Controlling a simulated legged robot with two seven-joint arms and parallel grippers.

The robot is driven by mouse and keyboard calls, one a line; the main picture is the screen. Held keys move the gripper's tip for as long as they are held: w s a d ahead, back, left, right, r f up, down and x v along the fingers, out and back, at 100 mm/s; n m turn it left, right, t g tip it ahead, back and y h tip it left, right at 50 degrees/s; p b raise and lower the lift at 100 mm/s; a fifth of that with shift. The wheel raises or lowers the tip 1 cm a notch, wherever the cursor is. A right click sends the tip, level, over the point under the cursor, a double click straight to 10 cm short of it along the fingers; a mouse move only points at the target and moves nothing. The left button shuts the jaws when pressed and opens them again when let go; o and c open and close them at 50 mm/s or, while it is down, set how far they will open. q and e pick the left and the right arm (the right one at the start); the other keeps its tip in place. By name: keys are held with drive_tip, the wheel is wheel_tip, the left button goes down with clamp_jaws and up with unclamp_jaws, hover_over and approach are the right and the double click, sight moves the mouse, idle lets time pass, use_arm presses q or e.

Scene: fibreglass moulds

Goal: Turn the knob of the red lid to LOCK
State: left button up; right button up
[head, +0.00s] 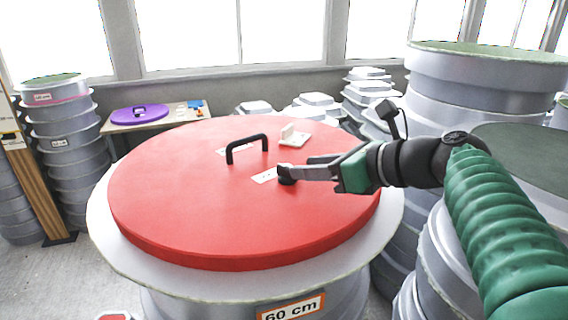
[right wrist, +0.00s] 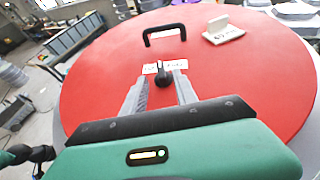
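The red lid (head: 190,200) lies flat on a large grey round mould and also fills much of the right wrist view (right wrist: 240,80). Its small black knob (head: 286,177) sits right of the middle, beside a white label (head: 265,175). In the right wrist view the knob (right wrist: 162,77) has a pointer aimed roughly away from me; the label's words are too small to read. My right gripper (head: 298,172) reaches in from the right, low over the lid. Its fingers (right wrist: 162,84) are apart on both sides of the knob, with visible gaps. My left gripper is out of view.
A black handle (head: 247,147) and a white block (head: 294,136) stand on the lid beyond the knob. Stacked grey moulds (head: 480,80) rise at the right and left. A purple lid (head: 140,113) lies on a table behind.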

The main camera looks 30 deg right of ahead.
sight(287, 166)
drive_tip(key=x, duration=0.4)
drive_tip(key=p+x, duration=0.1)
drive_tip(key=x, duration=0.1)
drive_tip(key=shift+w+d+f, duration=0.2)
drive_tip(key=shift+w+d, duration=0.05)
drive_tip(key=shift+d, duration=0.1)
drive_tip(key=shift+w+a+f, duration=0.1)
drive_tip(key=shift+w+a, duration=0.15)
drive_tip(key=shift+a, duration=0.05)
drive_tip(key=shift+s+a, duration=0.1)
drive_tip(key=shift+a, duration=0.05)
drive_tip(key=shift+c, duration=0.3)
drive_tip(key=shift+c, duration=1.3)
clamp_jaws()
